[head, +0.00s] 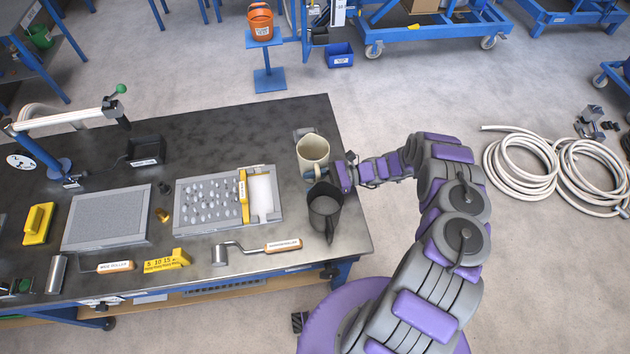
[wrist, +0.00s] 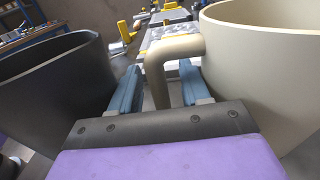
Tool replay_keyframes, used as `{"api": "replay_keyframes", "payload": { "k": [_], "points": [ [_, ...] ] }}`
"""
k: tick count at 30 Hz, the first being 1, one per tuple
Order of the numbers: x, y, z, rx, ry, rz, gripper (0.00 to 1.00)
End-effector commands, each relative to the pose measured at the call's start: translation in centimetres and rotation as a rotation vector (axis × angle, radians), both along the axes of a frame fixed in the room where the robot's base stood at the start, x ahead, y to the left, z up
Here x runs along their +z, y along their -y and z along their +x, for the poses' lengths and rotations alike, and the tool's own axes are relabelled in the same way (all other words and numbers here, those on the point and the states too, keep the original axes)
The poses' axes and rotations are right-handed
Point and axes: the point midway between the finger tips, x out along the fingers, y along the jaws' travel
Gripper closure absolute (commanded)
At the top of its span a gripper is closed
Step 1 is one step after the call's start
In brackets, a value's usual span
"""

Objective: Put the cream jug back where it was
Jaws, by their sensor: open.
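The cream jug (head: 312,152) stands upright near the right end of the dark workbench; in the wrist view its body (wrist: 275,75) fills the right side. Its handle (wrist: 172,48) lies between the two blue fingers of my gripper (wrist: 160,82). The fingers are open, one on each side of the handle, with a visible gap on the left. In the head view my gripper (head: 318,175) reaches in from the right, just in front of the jug, and its fingertips are partly hidden.
A dark grey jug (head: 324,208) stands close in front of my gripper and also shows in the wrist view (wrist: 50,85). A tray with a yellow bar (head: 228,198) lies to the left, with a roller (head: 255,248) before it. The bench's right edge is near.

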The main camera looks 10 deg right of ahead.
Motion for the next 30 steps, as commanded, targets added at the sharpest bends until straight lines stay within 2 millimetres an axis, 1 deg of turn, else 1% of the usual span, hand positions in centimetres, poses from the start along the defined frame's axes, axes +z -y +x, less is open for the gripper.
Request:
{"api": "replay_keyframes", "payload": {
  "k": [2,5,8,15,19,24,28,30],
  "points": [
    [0.2,0.0,0.0,0.000,0.000,0.000,0.53],
    [0.2,0.9,0.1,-0.002,0.002,0.003,0.53],
    [0.2,2.5,0.2,-0.003,0.005,0.003,0.53],
    [0.1,7.4,0.3,-0.003,0.003,0.003,0.53],
    [0.0,9.7,0.2,-0.003,0.000,0.001,0.53],
    [0.1,11.3,0.3,-0.001,0.002,-0.001,0.53],
    [0.3,11.8,0.3,0.004,0.002,-0.007,0.53],
    [0.9,11.8,0.4,0.016,0.007,-0.021,0.53]
  ]
}}
